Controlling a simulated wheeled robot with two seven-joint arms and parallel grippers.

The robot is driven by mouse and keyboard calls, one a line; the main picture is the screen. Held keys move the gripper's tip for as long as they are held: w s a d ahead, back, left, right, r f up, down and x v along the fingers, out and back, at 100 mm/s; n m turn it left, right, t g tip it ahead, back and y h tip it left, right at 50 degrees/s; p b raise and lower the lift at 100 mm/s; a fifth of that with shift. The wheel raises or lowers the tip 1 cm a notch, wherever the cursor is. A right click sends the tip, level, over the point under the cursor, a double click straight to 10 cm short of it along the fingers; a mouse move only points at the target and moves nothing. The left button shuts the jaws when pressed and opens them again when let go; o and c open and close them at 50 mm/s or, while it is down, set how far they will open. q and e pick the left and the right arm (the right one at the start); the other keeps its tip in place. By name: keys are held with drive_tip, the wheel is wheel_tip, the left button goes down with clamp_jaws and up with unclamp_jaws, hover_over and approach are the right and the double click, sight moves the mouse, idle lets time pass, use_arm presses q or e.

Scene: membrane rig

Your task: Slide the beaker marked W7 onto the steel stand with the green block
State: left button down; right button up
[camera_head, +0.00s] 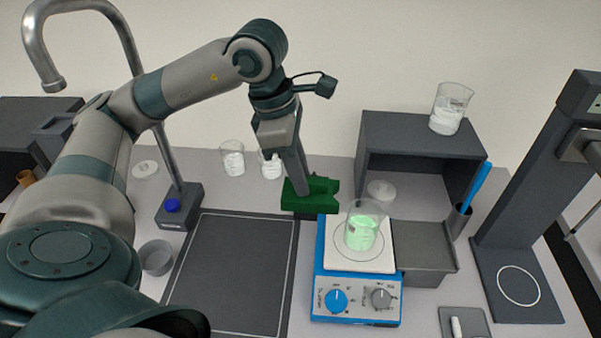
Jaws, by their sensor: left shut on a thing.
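My left gripper (302,189) points down and is shut on the green block (322,194). The block is just behind and left of a beaker with pale green contents (364,233). This beaker stands upright on the white top of the blue hotplate (331,256). A small dark mark shows on its side, too small to read as W7. A grey metal stand (424,246), which looks like the steel stand, adjoins the hotplate on its right, and its top is bare. I cannot tell whether block and beaker touch. My right gripper is not in view.
A dark open shelf (408,127) stands behind, with a beaker of white material (449,110) on top. Two small beakers (232,160) stand at the back. A holder (457,221) with a blue tool and a tall dark instrument (530,190) are right. The dark mat (232,270) is clear.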

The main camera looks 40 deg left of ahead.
use_arm(q)
drive_tip(key=shift+f, duration=0.45)
drive_tip(key=shift+a+b+x, duration=0.2)
drive_tip(key=shift+b+x, duration=0.6)
drive_tip(key=shift+x, duration=0.2)
drive_tip(key=shift+s+f+b, duration=0.15)
drive_tip(key=shift+f+b, duration=0.95)
drive_tip(key=shift+f, duration=0.85)
drive_tip(key=b+x, duration=0.2)
drive_tip(key=x, duration=0.2)
drive_tip(key=shift+f, duration=0.45)
drive_tip(key=shift+d, duration=0.15)
drive_tip(key=shift+w+d, duration=0.45)
drive_tip(key=shift+d, duration=0.05)
